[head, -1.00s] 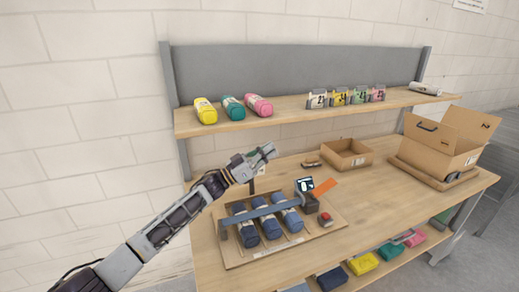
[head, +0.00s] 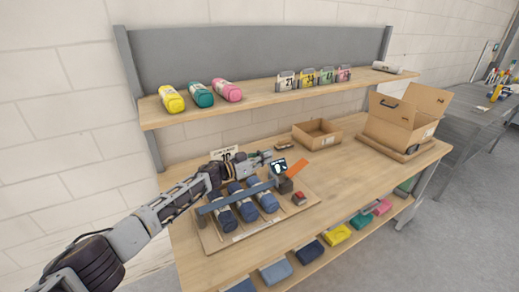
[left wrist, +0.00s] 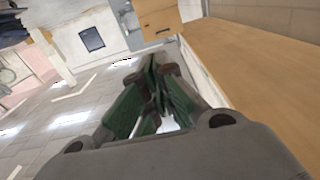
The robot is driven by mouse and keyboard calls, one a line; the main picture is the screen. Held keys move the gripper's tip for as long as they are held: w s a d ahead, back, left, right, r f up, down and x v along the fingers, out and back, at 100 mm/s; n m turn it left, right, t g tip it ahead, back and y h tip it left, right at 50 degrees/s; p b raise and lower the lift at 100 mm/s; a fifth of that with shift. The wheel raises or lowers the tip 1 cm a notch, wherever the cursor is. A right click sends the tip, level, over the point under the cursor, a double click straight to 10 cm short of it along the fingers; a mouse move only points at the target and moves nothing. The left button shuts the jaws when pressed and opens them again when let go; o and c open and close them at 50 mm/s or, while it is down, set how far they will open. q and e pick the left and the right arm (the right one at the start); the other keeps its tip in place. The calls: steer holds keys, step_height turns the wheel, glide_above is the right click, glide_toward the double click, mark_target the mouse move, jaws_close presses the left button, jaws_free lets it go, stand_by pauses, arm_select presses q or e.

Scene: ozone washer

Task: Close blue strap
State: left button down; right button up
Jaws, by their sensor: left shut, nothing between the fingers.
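A blue-grey strap or bar (head: 237,197) lies across several dark blue rolls (head: 222,215) on a wooden board (head: 212,244) on the workbench. It runs from the board's left side to a small device with a lit screen (head: 279,167). My left gripper (head: 266,157) is shut and empty, above the rolls' far ends and just left of the screen. Its green-padded fingers (left wrist: 155,95) are together in the left wrist view, which does not show the strap. The wrist covers some of the area behind the rolls. My right gripper is not in view.
A red button (head: 299,198) and an orange flap (head: 297,168) are near the device. A small open box (head: 317,134) and a large open carton (head: 402,118) stand to the right. A shelf (head: 265,92) with coloured rolls overhangs the back. The bench's right front is clear.

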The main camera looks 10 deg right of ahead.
arm_select(q)
steer(key=y, duration=0.2)
glide_above(271, 183)
steer(key=shift+g, duration=0.3)
steer(key=f, duration=0.5)
steer(key=shift+s+a+f, duration=0.15)
steer(key=shift+s+a, duration=0.05)
steer(key=shift+a, duration=0.1)
steer(key=shift+w+d+f+y, duration=0.1)
steer(key=shift+d+f+y, duration=0.05)
steer(key=shift+f, duration=0.4)
steer(key=shift+d+f+y, duration=0.1)
steer(key=shift+f+y, duration=0.05)
steer(key=shift+f, duration=0.4)
steer(key=shift+r, duration=0.1)
steer(key=shift+a+r+p, duration=0.1)
steer(key=shift+r+p, duration=0.3)
steer(key=shift+p, duration=0.1)
steer(key=s+a+r+p, duration=0.2)
steer(key=a+r+p, duration=0.2)
steer(key=a+r, duration=0.4)
steer(key=shift+s+a+r, duration=0.25)
steer(key=shift+r, duration=0.05)
stand_by(0.4)
